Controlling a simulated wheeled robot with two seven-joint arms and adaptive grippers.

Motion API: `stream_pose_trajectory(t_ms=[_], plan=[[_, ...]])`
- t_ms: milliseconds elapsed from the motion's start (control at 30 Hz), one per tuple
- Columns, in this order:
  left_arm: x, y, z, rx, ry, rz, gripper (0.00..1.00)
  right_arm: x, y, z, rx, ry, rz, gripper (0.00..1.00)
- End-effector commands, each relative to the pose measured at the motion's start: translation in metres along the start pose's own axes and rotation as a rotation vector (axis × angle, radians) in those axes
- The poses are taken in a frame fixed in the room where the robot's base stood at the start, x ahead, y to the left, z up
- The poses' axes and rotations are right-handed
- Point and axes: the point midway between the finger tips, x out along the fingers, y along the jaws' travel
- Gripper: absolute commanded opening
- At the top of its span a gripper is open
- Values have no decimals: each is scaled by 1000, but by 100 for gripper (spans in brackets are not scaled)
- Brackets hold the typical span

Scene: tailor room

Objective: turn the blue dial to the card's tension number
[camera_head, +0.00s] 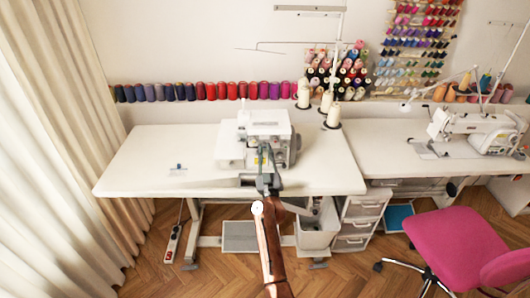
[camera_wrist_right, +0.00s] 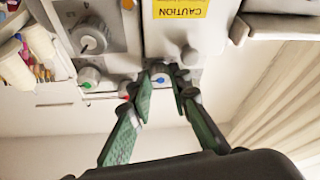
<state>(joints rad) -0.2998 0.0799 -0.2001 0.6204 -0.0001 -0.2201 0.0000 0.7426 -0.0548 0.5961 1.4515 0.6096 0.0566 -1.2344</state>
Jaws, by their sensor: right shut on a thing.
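The white sewing machine (camera_head: 255,135) stands on the left table. In the right wrist view, the blue-marked dial (camera_wrist_right: 161,79) sits on its front between the green fingers of my right gripper (camera_wrist_right: 163,82). The fingertips are closed around this dial, and its number scale cannot be read. In the head view, my right gripper (camera_head: 264,160) reaches the machine's front and hides the dial. A small pale item with a blue mark (camera_head: 178,169), perhaps the card, is on the table left of the machine; any number is too small to read. My left gripper is not in view.
Beside the blue dial are a green-marked dial (camera_wrist_right: 88,84) and a larger grey dial (camera_wrist_right: 89,38). A yellow caution label (camera_wrist_right: 180,8) is on the machine. Thread cones (camera_head: 332,116) stand behind right. The table's left part (camera_head: 150,150) is mostly clear.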

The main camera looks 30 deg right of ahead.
Motion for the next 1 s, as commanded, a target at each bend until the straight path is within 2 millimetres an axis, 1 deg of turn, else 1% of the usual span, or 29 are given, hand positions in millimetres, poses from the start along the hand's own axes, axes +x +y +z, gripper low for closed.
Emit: stream_pose_trajectory(t_ms=[367,1000], plan=[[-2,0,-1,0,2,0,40,0,-1,-1,31,0,13,0],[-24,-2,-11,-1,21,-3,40,1,-4,-4,392,1,160,0]])
